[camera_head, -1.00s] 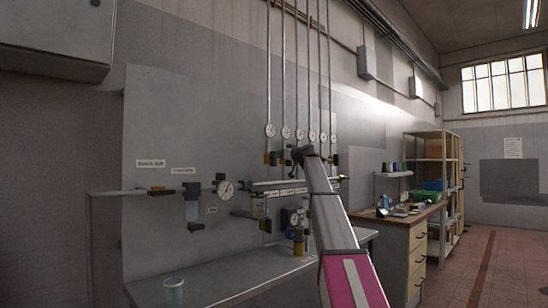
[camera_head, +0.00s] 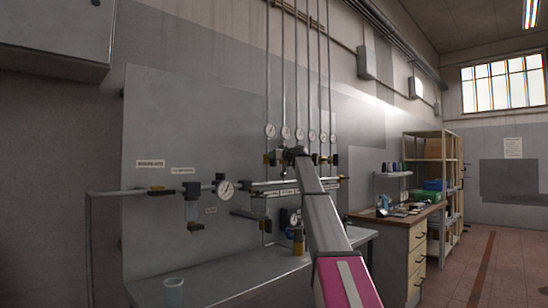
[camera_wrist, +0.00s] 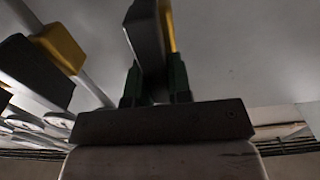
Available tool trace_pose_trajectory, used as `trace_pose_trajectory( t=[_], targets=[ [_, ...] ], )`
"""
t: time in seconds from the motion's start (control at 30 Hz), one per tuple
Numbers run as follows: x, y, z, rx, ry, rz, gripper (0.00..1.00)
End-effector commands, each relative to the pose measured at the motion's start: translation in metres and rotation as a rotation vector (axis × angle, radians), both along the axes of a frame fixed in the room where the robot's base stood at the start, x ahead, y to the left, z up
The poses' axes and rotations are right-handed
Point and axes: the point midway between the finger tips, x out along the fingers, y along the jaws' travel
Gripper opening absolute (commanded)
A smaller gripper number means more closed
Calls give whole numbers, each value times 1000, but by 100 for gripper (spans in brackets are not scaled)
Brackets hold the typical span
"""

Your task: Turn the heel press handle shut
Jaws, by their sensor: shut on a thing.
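My gripper (camera_wrist: 155,84) shows in the wrist view, its two dark green fingers on either side of a dark grey handle (camera_wrist: 145,38). The fingers are shut on this handle, which has a yellow part beside it. In the head view my arm reaches up to the row of small valves on the vertical pipes, and the dark wrist end largely hides the gripped valve. The labels are too small to read, so I cannot tell by name which one is the heel press handle.
A neighbouring valve with a yellow body (camera_wrist: 62,48) sits close on the left in the wrist view. Several round gauges (camera_head: 270,131) hang above the valves. A grey bench (camera_head: 225,283) with a cup (camera_head: 174,291) stands below. A wooden-topped cabinet (camera_head: 400,235) is at the right.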

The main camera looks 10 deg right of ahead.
Motion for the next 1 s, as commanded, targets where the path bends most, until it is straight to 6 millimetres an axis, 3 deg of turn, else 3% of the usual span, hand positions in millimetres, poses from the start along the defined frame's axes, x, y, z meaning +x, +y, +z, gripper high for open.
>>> trace_pose_trajectory(
  t=[0.37, 1.0],
  targets=[
    [2, -2, 0, 116, 84, 1, 0],
    [8, -12, -6, 593, 431, 0, 0]
  ],
)
